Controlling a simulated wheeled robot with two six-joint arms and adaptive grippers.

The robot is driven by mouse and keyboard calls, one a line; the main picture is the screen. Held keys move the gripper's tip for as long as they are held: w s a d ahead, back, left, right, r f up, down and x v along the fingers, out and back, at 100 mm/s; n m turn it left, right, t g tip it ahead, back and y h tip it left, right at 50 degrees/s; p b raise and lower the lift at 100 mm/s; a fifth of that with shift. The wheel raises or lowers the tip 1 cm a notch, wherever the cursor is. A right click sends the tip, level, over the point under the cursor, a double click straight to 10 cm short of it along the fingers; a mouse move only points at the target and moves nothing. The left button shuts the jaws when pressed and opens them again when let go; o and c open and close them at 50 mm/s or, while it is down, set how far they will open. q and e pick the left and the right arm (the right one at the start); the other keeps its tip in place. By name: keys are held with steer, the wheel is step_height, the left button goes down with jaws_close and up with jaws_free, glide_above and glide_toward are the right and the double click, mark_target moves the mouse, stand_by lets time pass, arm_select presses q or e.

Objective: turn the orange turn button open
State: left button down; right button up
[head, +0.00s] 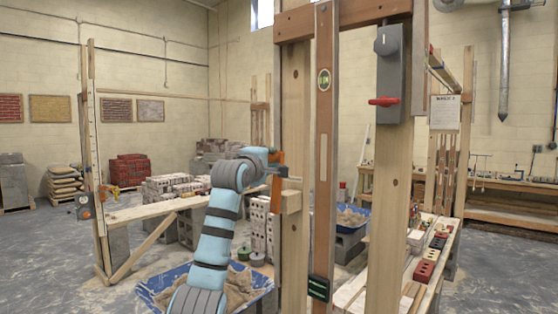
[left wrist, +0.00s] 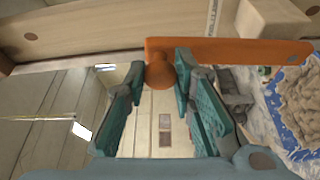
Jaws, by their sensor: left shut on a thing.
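The orange turn button (head: 277,190) is a flat bar on the side of a wooden post in the head view, standing upright along it. In the left wrist view the orange turn button (left wrist: 230,50) lies across the top, with a round orange knob (left wrist: 160,73) near one end. My left gripper (left wrist: 161,70) has its teal fingers on both sides of this knob and is shut on it. In the head view my left gripper (head: 270,164) reaches the post from the left and partly covers the button. My right gripper is in neither view.
A wooden post (head: 296,110) and a long brown level (head: 324,150) stand close to the right of my left gripper. A grey box with a red handle (head: 383,101) hangs farther right. A blue tub of sand (head: 180,282) lies below my left arm.

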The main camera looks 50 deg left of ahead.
arm_select(q)
steer(key=shift+s+a+r+n, duration=0.15)
steer(key=shift+a+n, duration=0.45)
steer(key=shift+a, duration=0.25)
steer(key=c, duration=1.7)
jaws_free()
steer(key=o, duration=0.3)
steer(key=shift+o, duration=0.3)
steer(key=shift+a, duration=0.2)
steer(key=v, duration=1.2)
